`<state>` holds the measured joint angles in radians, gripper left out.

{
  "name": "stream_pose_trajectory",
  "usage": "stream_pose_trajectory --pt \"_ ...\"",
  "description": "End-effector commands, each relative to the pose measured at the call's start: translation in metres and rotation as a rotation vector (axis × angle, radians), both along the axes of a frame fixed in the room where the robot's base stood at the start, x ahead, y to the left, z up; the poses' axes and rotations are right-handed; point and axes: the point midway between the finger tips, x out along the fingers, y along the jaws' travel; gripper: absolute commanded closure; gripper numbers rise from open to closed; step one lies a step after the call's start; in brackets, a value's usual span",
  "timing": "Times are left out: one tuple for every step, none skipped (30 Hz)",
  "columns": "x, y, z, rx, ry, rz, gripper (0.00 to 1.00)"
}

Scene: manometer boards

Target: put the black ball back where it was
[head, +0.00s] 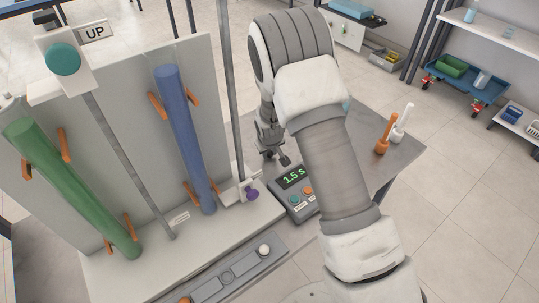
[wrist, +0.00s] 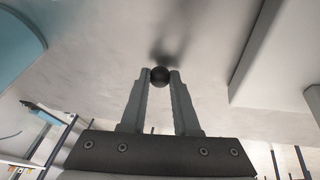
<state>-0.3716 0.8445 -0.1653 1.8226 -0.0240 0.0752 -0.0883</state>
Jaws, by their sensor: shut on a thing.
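A small black ball (wrist: 160,75) sits between the fingertips of my gripper (wrist: 160,80) in the wrist view. The fingers are shut on it at their very tips. In the head view my gripper (head: 283,160) is behind the grey timer box and right of the thin grey post; the ball is too small and dark to make out clearly there. A grey strip (head: 207,290) with round seats lies at the front of the board's base. A pale ball (head: 264,250) sits at its right end, and a dark ring-shaped seat (head: 227,276) near its middle looks empty.
A timer box (head: 293,193) reads 1.5 s. A green tube (head: 75,190) and a blue tube (head: 186,140) hang on orange clips on the upright board (head: 135,110). A purple knob (head: 251,194) is at the post's foot. Orange and white bottles (head: 382,138) stand on the right.

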Motion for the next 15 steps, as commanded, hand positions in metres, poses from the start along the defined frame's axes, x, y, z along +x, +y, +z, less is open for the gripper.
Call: stream_pose_trajectory --pt "0.0004 0.0001 -0.0021 0.000 -0.001 0.000 1.00" --pt "0.0005 0.0000 -0.0014 0.001 -0.002 0.000 1.00" --pt "0.0005 0.0001 -0.0006 0.001 -0.002 0.000 1.00" --pt "0.0005 0.0000 -0.0004 0.001 -0.002 0.000 1.00" --pt "0.0005 0.0000 -0.0004 0.001 -0.002 0.000 1.00" --pt "0.0005 0.0000 -0.0005 0.001 -0.002 0.000 1.00" --pt "0.0005 0.0000 -0.0008 0.001 -0.002 0.000 1.00" --pt "0.0004 0.0000 -0.0017 0.001 -0.002 0.000 1.00" --pt "0.0003 -0.0001 -0.0034 0.001 -0.002 0.000 1.00" --pt "0.0003 -0.0001 -0.0046 0.000 -0.001 0.000 1.00" --pt "0.0003 0.0000 -0.0055 0.001 -0.002 0.000 1.00" --pt "0.0004 -0.0001 -0.0035 0.001 -0.002 0.000 0.64" --pt "0.0003 0.0000 -0.0035 0.001 -0.002 0.000 0.58" --pt "0.0003 0.0001 -0.0036 0.001 -0.002 0.000 0.53" --pt "0.0002 0.0003 -0.0036 0.000 -0.001 0.000 0.45"
